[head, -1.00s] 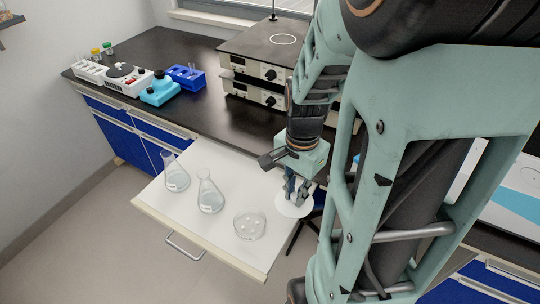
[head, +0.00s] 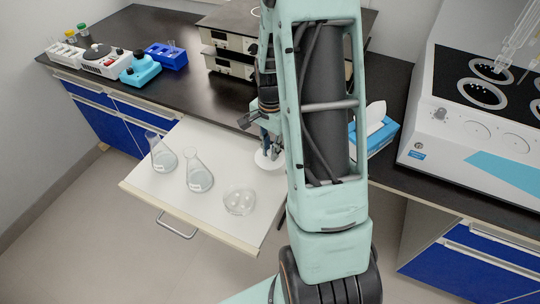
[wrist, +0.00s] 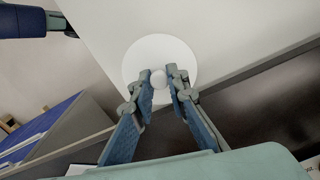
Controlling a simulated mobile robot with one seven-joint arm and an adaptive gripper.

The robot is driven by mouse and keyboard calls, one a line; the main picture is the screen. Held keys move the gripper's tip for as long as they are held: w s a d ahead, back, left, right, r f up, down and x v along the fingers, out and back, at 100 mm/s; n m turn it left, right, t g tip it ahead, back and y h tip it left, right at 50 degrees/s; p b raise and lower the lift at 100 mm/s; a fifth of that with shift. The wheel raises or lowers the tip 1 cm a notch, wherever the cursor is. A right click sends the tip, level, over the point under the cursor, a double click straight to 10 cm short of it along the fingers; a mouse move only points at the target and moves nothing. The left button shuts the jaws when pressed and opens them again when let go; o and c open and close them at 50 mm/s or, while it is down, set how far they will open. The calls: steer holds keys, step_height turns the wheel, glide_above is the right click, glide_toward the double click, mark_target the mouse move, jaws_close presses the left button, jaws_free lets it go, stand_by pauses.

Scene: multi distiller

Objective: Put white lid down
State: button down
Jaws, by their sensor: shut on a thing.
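The white lid (wrist: 147,55) is a round disc with a small knob in its middle. My gripper (wrist: 159,84) is shut on the knob in the wrist view, with one finger on each side. In the head view the lid (head: 264,161) shows below my gripper (head: 267,146), at the right part of the pulled-out white board (head: 215,220), near its edge by the bench. My arm hides part of the lid's right side. I cannot tell whether the lid touches the board or hangs just above it.
Two flasks with clear liquid (head: 163,159) (head: 199,178) and a round glass dish (head: 239,202) stand on the board, left of the lid. A blue tissue box (head: 382,135) and a large white machine (head: 480,125) are to the right. A stacked instrument (head: 229,62) stands behind.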

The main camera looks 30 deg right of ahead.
mark_target(270, 151)
steer(key=shift+w+f, duration=0.25)
steer(key=shift+f, duration=0.1)
steer(key=shift+w+d+f, duration=0.1)
steer(key=shift+f, duration=1.5)
steer(key=shift+f, duration=0.2)
steer(key=c, duration=1.9)
jaws_free()
steer(key=shift+r, duration=0.1)
step_height(270, 151, up, 12)
steer(key=shift+r, duration=0.15)
steer(key=shift+r, duration=0.1)
